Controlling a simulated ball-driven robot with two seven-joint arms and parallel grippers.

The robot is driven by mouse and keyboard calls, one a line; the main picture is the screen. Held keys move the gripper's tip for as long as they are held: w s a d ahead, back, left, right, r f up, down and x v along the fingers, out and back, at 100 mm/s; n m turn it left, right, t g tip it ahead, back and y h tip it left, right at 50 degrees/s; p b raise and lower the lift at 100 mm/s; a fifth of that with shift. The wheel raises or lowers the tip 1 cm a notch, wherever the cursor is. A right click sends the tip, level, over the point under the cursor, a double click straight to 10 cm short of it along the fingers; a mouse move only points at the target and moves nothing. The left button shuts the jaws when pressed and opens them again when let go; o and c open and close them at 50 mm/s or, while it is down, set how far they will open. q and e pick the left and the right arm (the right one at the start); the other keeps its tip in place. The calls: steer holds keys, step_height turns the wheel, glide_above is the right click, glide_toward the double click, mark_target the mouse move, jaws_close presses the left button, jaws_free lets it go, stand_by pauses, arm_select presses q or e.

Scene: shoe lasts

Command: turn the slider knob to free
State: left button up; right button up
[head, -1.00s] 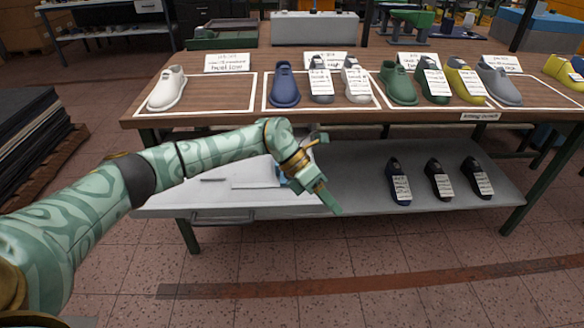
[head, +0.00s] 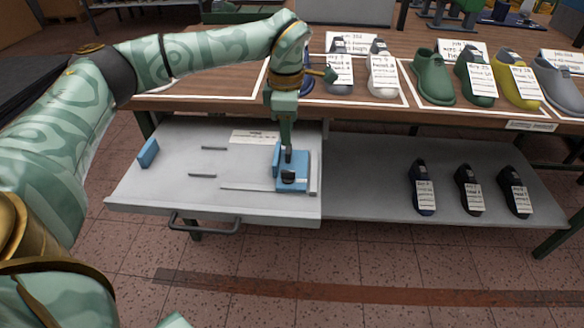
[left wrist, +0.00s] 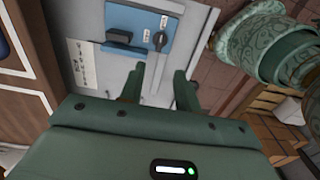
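The slider's blue base (head: 302,167) sits at the right end of a grey board below the table top. Its dark knob (head: 288,178) is on top. My left gripper (head: 286,146) points down over the base, close to the knob. In the left wrist view its two fingers (left wrist: 158,84) are apart with nothing between them, and the knob lies beyond the tips. My right gripper does not clearly show.
The grey board (head: 180,190) carries a blue end block (head: 148,152), thin bars and a white label (head: 254,137). A handle (head: 205,228) is at its front.

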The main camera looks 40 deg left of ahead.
mark_target(288, 171)
arm_select(q)
step_height(288, 171, down, 12)
steer(key=b, duration=0.4)
steer(key=shift+w, duration=0.1)
steer(key=shift+f+b, duration=0.3)
steer(key=shift+b, duration=0.1)
jaws_close()
